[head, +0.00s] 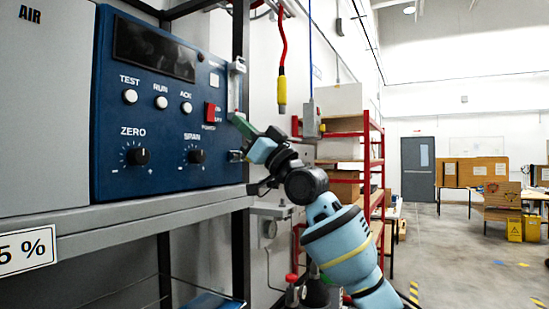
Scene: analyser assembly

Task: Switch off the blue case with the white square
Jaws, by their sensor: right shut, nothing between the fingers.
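The blue case (165,85) stands on a grey shelf at the left. It has a small white square (214,80) at the upper right of its front, beside a dark display. A red switch (210,112), labelled POWER, sits below the square, with partly legible ON/OFF marks to its right. Which way the switch is set is too small to tell. My right gripper (238,121) is shut and empty, its green fingertips just right of the switch and apart from it in the picture. My left gripper is out of view.
White buttons (161,103) and black ZERO (139,156) and SPAN (196,156) knobs share the panel. A grey AIR case (45,110) adjoins it at the left. A black rack post (240,60) stands near my gripper. A yellow connector (282,90) hangs on a red cable.

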